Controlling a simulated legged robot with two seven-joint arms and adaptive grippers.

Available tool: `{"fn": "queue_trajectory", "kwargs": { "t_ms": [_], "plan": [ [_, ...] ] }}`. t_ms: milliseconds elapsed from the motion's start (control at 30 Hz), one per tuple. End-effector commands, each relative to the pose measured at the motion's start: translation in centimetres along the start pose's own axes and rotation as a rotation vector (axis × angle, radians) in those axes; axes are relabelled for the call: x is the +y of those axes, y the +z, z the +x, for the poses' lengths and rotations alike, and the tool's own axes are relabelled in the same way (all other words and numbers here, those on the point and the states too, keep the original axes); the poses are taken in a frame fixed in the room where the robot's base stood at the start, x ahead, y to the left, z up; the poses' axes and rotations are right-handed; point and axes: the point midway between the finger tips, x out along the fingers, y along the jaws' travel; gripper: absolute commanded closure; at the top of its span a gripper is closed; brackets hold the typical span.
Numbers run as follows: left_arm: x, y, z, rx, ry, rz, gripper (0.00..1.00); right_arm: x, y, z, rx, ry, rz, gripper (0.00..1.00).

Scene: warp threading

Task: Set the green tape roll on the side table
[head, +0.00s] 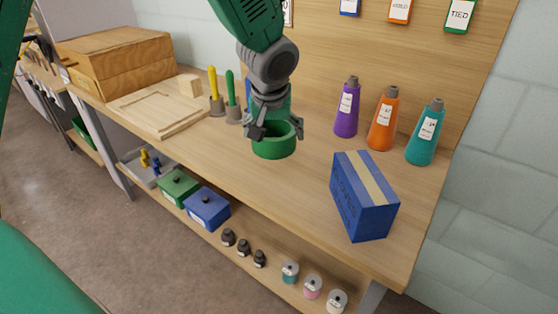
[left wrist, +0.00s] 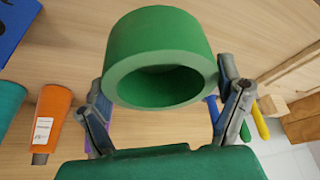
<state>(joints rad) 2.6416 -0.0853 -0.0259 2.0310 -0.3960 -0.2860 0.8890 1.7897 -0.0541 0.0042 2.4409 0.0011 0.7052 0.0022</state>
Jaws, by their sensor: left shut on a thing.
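The green tape roll (head: 273,143) is a thick ring above the wooden workbench top. My left gripper (head: 274,132) comes down from above and is shut on it, with a finger on either side. In the left wrist view the roll (left wrist: 160,60) fills the upper middle, between the two fingers of the gripper (left wrist: 165,105). I cannot tell for sure whether its underside touches the bench. No separate side table can be made out for certain. My right gripper is not in view.
A blue box (head: 362,198) stands at the bench's right front. Purple (head: 347,108), orange (head: 386,120) and teal (head: 425,134) cones stand behind it. Yellow (head: 215,95) and green-handled (head: 232,100) tools and a wooden tray (head: 160,112) are left. A lower shelf holds bins.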

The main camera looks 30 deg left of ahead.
Motion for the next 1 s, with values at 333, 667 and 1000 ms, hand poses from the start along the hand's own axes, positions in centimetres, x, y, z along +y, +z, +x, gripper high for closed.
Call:
{"fn": "queue_trajectory", "kwargs": {
  "t_ms": [333, 667, 1000],
  "plan": [
    [-0.1, 1.5, 4.0, -0.003, -0.001, 0.0, 0.46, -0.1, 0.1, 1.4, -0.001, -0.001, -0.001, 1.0],
    [0.2, 2.6, 6.5, 0.001, -0.001, 0.001, 0.46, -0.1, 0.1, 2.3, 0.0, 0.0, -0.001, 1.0],
    [-0.1, 2.6, 6.8, -0.002, 0.001, -0.001, 0.0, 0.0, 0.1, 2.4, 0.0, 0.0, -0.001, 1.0]
  ]
}}
